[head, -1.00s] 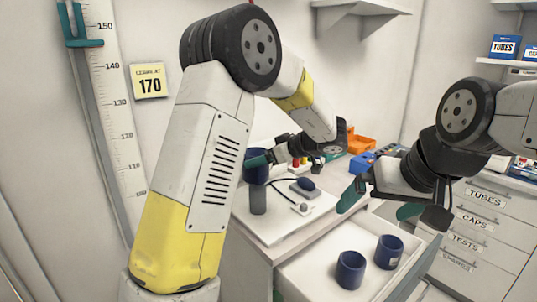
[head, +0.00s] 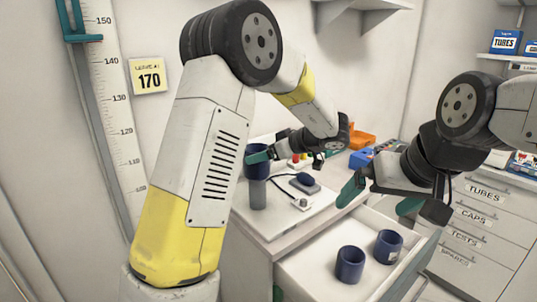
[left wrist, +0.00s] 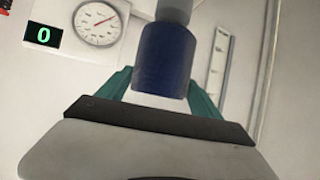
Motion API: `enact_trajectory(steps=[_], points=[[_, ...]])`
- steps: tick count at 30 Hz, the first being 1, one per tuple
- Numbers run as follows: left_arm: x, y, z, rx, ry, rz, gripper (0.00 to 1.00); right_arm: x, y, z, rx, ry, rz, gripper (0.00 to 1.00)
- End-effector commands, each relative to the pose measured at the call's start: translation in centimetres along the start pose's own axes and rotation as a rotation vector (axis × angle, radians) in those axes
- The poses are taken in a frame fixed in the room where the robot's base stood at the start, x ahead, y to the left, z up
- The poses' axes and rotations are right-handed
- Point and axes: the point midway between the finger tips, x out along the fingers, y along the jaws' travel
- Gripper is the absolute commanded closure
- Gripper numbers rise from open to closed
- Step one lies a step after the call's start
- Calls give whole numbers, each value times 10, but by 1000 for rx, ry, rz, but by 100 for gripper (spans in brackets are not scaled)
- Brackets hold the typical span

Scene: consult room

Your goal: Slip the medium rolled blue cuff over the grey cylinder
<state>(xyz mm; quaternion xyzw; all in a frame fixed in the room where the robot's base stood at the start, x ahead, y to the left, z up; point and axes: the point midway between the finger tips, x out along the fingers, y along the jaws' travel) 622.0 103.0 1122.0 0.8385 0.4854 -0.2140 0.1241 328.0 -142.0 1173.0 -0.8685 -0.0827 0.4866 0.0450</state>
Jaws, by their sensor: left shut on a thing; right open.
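A rolled blue cuff (head: 255,170) is in my left gripper (head: 259,158), which is shut on it. The grey cylinder (head: 258,196) stands upright on the counter directly below the cuff, in line with it. In the left wrist view the blue cuff (left wrist: 161,62) sits between the teal fingers, and the grey cylinder (left wrist: 176,11) shows past its far end. The cuff seems to meet or surround the cylinder's top; how far it overlaps is hidden. My right gripper (head: 379,198) is open and empty above the open drawer.
Two other blue cuffs, one in front (head: 350,264) and one behind (head: 388,247), stand in the open white drawer (head: 318,268). A dark blue bulb (head: 305,179) with tubing lies right of the cylinder. An orange bin (head: 362,140) and a blue bin (head: 361,159) stand farther back.

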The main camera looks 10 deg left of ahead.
Motion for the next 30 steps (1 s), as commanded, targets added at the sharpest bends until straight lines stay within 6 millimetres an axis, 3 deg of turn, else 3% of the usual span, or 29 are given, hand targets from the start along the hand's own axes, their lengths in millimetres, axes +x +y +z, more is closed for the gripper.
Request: enact_trajectory(steps=[30], points=[[7,0,12,0,1,-1,74,0,0,0,0,0,0,0]])
